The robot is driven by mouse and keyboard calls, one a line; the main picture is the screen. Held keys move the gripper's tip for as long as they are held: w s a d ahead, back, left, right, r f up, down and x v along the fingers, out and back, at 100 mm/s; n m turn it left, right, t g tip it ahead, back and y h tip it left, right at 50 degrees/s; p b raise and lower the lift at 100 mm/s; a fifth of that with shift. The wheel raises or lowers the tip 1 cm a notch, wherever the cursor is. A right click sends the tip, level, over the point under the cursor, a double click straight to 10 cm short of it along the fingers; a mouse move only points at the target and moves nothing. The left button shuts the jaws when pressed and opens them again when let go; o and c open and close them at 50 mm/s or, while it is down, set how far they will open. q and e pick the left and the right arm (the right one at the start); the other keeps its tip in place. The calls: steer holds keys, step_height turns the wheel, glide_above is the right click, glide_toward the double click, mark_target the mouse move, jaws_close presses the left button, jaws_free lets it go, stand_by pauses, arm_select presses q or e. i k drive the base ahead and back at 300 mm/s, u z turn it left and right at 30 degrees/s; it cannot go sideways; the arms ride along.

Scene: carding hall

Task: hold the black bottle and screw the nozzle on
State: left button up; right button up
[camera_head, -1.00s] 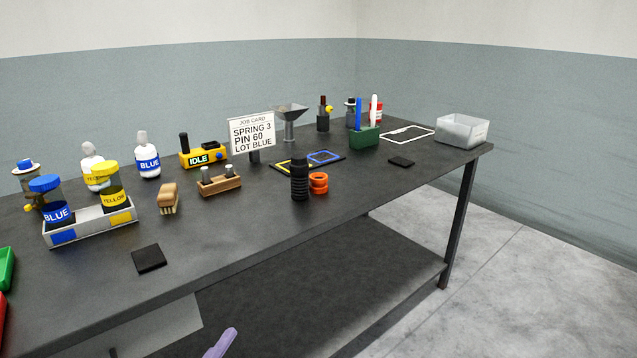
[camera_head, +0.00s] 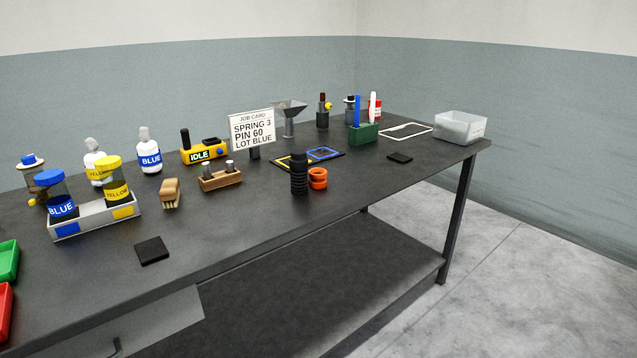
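I cannot pick out the black bottle or a loose nozzle for certain. A dark bottle (camera_head: 323,118) with a brown top and a yellow knob at its side stands upright at the back of the table. A small dark-capped container (camera_head: 349,104) stands to its right, partly hidden behind a green holder. At the far left stands a dark container (camera_head: 31,178) with a blue and white top and a yellow spout, partly hidden by a blue-lidded jar. A black ribbed stack (camera_head: 299,174) stands mid-table. Neither of my grippers is in view.

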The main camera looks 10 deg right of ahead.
mark_target(297, 161)
steer(key=k, duration=0.55)
steer(key=z, duration=0.8)
steer(key=i, duration=2.15)
steer(key=u, duration=1.25)
steer(key=i, duration=0.55)
steer(key=u, duration=0.6)
